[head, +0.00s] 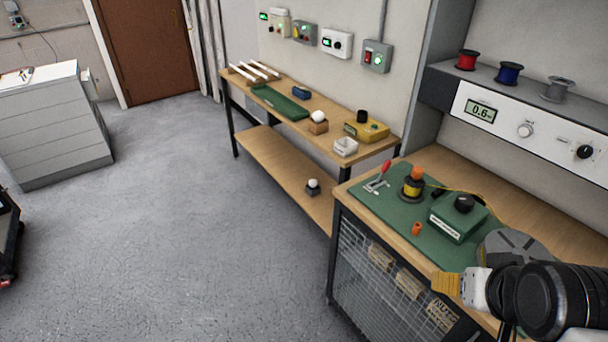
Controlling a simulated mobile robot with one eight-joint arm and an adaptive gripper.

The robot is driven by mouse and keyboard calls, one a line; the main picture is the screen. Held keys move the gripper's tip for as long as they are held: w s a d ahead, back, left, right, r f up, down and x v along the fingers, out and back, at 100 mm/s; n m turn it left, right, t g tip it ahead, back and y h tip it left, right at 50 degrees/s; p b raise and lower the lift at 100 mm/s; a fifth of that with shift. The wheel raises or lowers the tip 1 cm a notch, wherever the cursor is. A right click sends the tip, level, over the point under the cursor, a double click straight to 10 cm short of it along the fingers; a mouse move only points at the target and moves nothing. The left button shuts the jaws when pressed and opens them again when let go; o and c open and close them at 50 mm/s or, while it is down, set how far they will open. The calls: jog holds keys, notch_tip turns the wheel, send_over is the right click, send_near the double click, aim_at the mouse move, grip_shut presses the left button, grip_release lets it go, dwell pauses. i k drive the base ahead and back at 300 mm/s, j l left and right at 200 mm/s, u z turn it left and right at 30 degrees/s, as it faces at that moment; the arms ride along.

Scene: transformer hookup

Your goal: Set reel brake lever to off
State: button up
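The reel brake lever (384,169) has a red grip and stands on a small pale plate at the far left of the green mat (390,208) on the right bench. It leans a little to the right in the picture. Markings on its plate are too small to read. A small reel (411,187) with yellow winding and an orange top stands just right of the lever. My gripper (440,283) comes in from the lower right, with yellow finger pads, near the bench's front edge. It is well apart from the lever. Whether its fingers are open or shut does not show.
A green box (459,217) with a black knob stands right of the reel, with a yellow wire near it. A small orange piece (416,229) lies in front. A grey disc (515,246) is partly behind my arm. A second workbench (330,145) stands further left.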

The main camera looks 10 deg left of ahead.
aim_at(385, 168)
jog(key=u, duration=0.2)
jog(key=i+j+u, duration=0.1)
jog(key=i+j, duration=0.6)
jog(key=i, duration=0.2)
